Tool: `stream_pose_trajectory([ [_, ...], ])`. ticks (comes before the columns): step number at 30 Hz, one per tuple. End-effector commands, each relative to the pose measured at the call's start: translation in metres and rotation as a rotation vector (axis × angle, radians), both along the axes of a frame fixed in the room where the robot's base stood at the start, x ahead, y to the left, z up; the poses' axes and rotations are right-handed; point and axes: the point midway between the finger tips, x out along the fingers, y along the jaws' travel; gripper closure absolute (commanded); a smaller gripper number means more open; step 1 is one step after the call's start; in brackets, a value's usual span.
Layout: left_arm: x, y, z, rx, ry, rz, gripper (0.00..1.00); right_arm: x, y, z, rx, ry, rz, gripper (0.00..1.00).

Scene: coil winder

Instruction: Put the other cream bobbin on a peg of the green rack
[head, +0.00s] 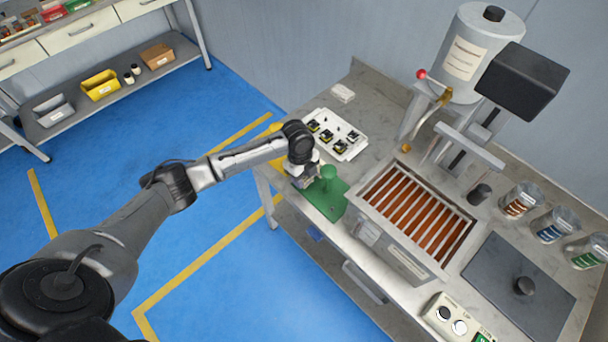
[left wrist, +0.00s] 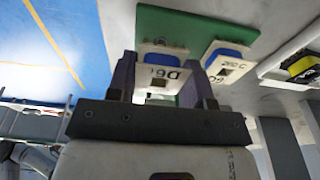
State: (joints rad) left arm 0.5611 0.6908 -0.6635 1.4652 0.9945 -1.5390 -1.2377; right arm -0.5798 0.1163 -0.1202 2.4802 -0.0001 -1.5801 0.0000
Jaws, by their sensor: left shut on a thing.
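The green rack (head: 330,203) lies on the near left part of the bench, with a green post standing up. It also shows in the left wrist view (left wrist: 190,22). My left gripper (head: 304,182) is low at the rack's left side. In the left wrist view its fingers are shut on a cream bobbin (left wrist: 157,73) marked D6, with a blue winding. A second cream bobbin (left wrist: 222,70), also with blue, stands beside it at the rack, just outside the right finger. Whether the held bobbin sits on a peg cannot be told. My right gripper is not in view.
A white tray (head: 353,153) with several black-and-yellow parts lies behind the rack. An open box with copper-coloured bars (head: 415,215) stands close on the right. A winder with a grey cylinder (head: 470,55) and jars are farther right. The bench's front edge is near the rack.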

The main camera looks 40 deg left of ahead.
Motion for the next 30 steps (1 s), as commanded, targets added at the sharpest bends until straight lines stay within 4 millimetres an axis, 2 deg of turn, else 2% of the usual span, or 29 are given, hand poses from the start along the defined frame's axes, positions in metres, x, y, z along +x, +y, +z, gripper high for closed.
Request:
stream_pose_trajectory([
  [14, 0.0, 0.0, -0.001, 0.0, 0.0, 0.0, 0.77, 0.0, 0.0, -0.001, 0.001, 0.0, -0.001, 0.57],
  [30, 0.0, 0.0, -0.016, 0.0, 0.0, 0.0, 0.77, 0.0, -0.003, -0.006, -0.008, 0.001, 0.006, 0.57],
])
